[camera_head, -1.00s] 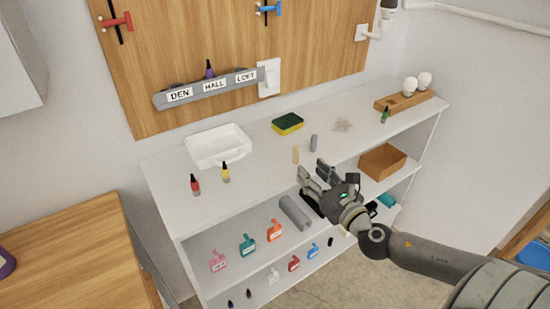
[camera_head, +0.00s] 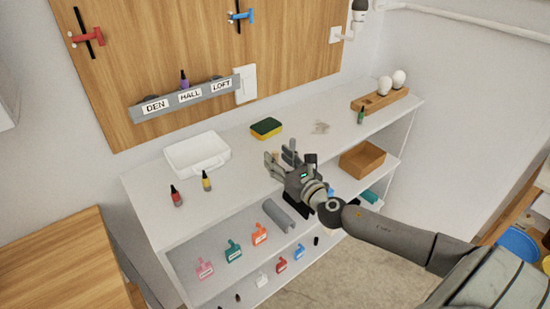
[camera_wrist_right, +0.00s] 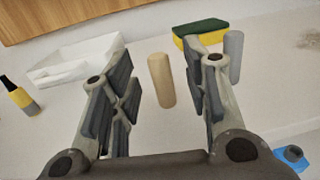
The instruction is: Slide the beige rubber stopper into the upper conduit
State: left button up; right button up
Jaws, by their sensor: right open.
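The beige rubber stopper (camera_wrist_right: 161,80) stands upright on the white shelf top. In the right wrist view it shows in the gap between the fingers of my right gripper (camera_wrist_right: 160,85), without visible contact. In the head view my right gripper (camera_head: 281,158) is open at the shelf's front part, with the stopper mostly hidden by its fingers. A white pipe (camera_head: 460,12) runs along the right wall at the top; I cannot tell whether it is the upper conduit. My left gripper is not in view.
A grey cylinder (camera_wrist_right: 233,55) stands right of the stopper, near a yellow-green sponge (camera_head: 266,128). A white tray (camera_head: 197,153), red bottle (camera_head: 177,197) and yellow bottle (camera_head: 206,182) stand to the left. A grey trough (camera_head: 279,215) lies on the shelf below.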

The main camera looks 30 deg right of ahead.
jog(key=shift+w, duration=1.1)
jog(key=c, duration=0.9)
jog(key=shift+r, duration=0.1)
